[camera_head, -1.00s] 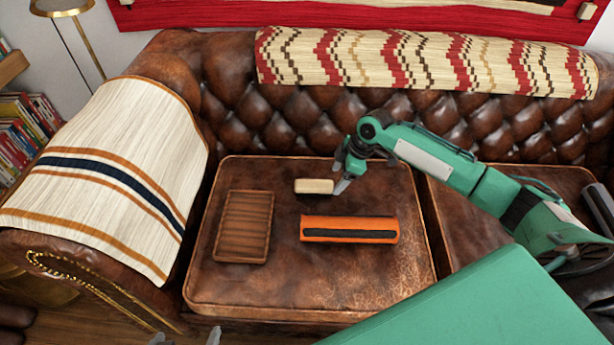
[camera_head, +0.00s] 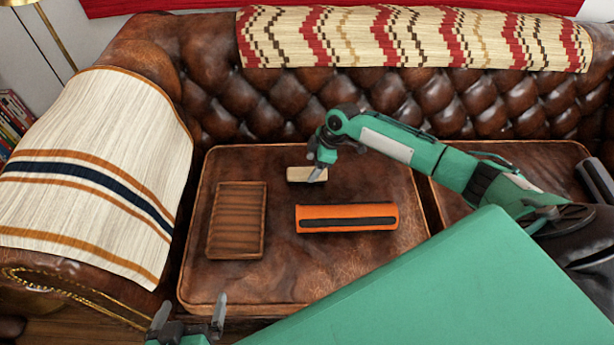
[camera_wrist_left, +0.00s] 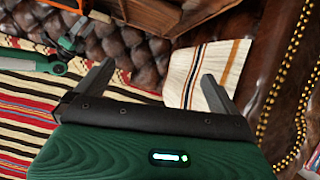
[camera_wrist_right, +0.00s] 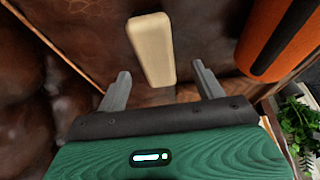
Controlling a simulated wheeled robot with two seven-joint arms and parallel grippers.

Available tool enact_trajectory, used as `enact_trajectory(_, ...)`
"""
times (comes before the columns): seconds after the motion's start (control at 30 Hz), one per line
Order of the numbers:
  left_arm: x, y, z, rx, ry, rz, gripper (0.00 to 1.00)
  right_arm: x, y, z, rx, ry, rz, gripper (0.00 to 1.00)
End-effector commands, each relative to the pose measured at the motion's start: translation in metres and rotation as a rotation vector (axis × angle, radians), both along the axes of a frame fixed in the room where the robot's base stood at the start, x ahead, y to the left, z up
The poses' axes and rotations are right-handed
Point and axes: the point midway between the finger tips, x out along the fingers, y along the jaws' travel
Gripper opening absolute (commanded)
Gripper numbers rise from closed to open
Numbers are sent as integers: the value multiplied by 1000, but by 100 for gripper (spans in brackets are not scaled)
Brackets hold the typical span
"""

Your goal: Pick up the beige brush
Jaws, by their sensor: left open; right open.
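The beige brush (camera_head: 301,174) is a small pale block lying on the brown leather seat cushion. My right gripper (camera_head: 318,172) is at its right end in the head view, partly in front of it. In the right wrist view the brush (camera_wrist_right: 152,50) lies ahead of the open fingers (camera_wrist_right: 160,88), roughly centred between them, its near end close to fingertip level. I cannot tell whether the fingers touch it. My left gripper (camera_head: 190,312) is open and empty at the bottom of the head view, in front of the sofa; its fingers (camera_wrist_left: 152,85) show apart in the left wrist view.
A brown ridged wooden tray (camera_head: 211,222) lies left of the brush. An orange case with a black slot (camera_head: 347,210) lies just below the brush, close to my right arm. A striped blanket (camera_head: 90,180) covers the left armrest. The cushion's front part is bare.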

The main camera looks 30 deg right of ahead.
Motion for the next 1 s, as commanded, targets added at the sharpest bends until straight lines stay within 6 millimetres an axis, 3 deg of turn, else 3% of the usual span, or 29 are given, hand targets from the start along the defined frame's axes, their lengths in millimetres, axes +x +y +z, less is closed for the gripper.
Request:
enact_trajectory(0.4,1,-19,7,-103,-160,0,100,11,14,-42,2,1,1,69)
enact_trajectory(1.0,2,-20,11,-110,-173,1,100,11,14,-46,1,2,1,69)
